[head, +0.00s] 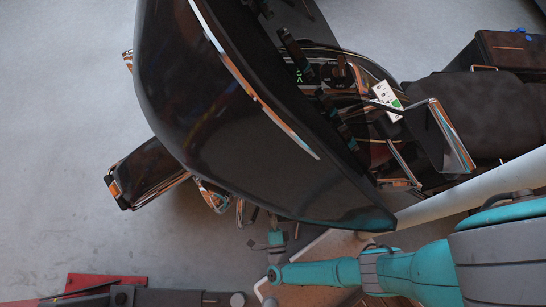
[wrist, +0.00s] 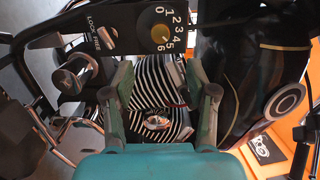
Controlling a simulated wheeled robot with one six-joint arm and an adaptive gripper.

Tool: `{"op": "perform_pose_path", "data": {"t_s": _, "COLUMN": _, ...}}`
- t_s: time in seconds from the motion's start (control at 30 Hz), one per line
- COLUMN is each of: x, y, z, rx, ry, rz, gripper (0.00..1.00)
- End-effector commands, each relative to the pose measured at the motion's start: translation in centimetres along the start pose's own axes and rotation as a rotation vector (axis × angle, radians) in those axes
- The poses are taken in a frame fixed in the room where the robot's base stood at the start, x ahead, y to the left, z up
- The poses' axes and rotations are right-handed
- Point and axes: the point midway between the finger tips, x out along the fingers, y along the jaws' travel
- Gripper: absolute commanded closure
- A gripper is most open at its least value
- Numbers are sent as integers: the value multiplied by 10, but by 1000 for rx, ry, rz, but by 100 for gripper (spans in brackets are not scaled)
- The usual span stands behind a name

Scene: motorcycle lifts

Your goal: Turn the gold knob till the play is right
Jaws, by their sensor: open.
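The gold knob (wrist: 160,34) sits on a black panel (wrist: 146,14) at the top middle of the wrist view. White numbers from 0 to 6 curve around its right side. Its pointer is too small to read. My gripper (wrist: 160,78) is open and empty, its two fingers apart below the knob in the picture. It does not touch the knob. In the head view my gripper (head: 276,238) is at the lower middle, beside the motorcycle's dark fairing (head: 215,110). The knob cannot be made out there.
A LOCK/FREE plate (wrist: 101,35) is left of the knob. Finned engine cylinders (wrist: 157,105) show between and behind my fingers, and a dark rounded body panel (wrist: 240,60) is to the right. A red piece (head: 105,283) lies at the lower left of the head view; open grey floor (head: 60,130) is left.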

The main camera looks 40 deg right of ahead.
Motion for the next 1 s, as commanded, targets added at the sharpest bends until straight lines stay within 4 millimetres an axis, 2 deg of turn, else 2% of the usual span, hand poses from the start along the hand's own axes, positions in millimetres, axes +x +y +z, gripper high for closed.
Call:
{"op": "perform_pose_path", "data": {"t_s": 0.3, "x": -13, "y": 0, "z": 0, "rx": -1, "ry": 0, "rz": -1, "gripper": 43}}
{"op": "perform_pose_path", "data": {"t_s": 1.0, "x": -14, "y": 0, "z": -1, "rx": -1, "ry": 1, "rz": 0, "gripper": 43}}
